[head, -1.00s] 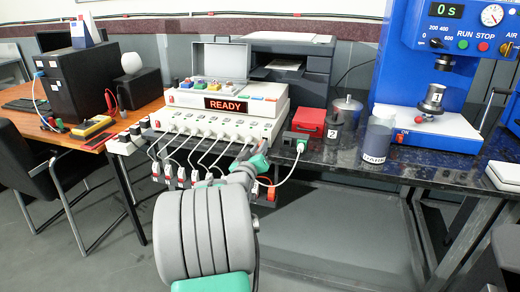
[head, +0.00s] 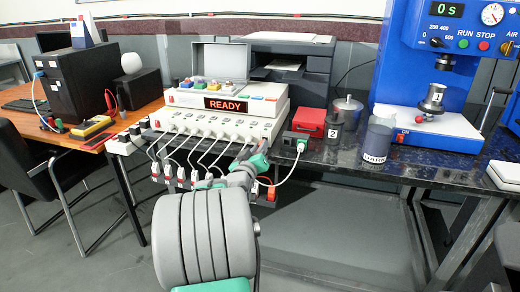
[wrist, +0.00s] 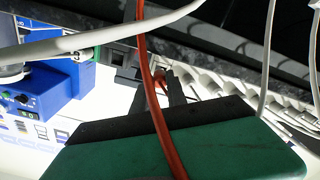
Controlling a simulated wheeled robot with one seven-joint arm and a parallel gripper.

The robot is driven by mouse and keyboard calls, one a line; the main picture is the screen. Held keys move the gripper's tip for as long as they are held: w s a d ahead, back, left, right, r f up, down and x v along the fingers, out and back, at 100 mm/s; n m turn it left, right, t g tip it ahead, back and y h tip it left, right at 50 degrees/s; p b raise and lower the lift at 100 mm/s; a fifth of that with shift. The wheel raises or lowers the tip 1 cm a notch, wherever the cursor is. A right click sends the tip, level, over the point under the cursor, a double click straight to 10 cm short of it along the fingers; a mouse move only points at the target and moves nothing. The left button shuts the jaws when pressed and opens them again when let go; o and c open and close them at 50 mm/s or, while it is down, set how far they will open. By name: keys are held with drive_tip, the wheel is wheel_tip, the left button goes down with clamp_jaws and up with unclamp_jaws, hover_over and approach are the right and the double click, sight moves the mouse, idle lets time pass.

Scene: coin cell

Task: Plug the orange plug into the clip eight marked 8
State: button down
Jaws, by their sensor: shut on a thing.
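My gripper (head: 259,161) is at the front edge of the dark bench, right of the white multi-channel unit. My arm hides much of it in the head view. In the wrist view its dark fingers (wrist: 158,90) are shut on the orange plug (wrist: 160,78), of which only a small part shows. The orange cord (wrist: 145,45) runs across the wrist view in front of the green gripper body. Several clips (head: 181,175) with red parts hang along the bench front, left of my gripper. I cannot read their numbers or tell which is clip eight.
White cables run from the white unit (head: 215,128) to the clips. A white cable (wrist: 105,32) crosses the wrist view. A small black box with a green plug (head: 300,144) stands right of my gripper. The red box (head: 311,122) is behind it.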

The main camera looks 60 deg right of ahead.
drive_tip(key=shift+d, duration=0.5)
drive_tip(key=c, duration=1.3)
unclamp_jaws()
drive_tip(key=shift+w, duration=0.1)
drive_tip(key=shift+o, duration=0.2)
drive_tip(key=s+a, duration=0.1)
drive_tip(key=a, duration=0.6)
drive_tip(key=shift+s+a+p, duration=0.15)
drive_tip(key=shift+a+p, duration=0.15)
drive_tip(key=shift+a, duration=0.05)
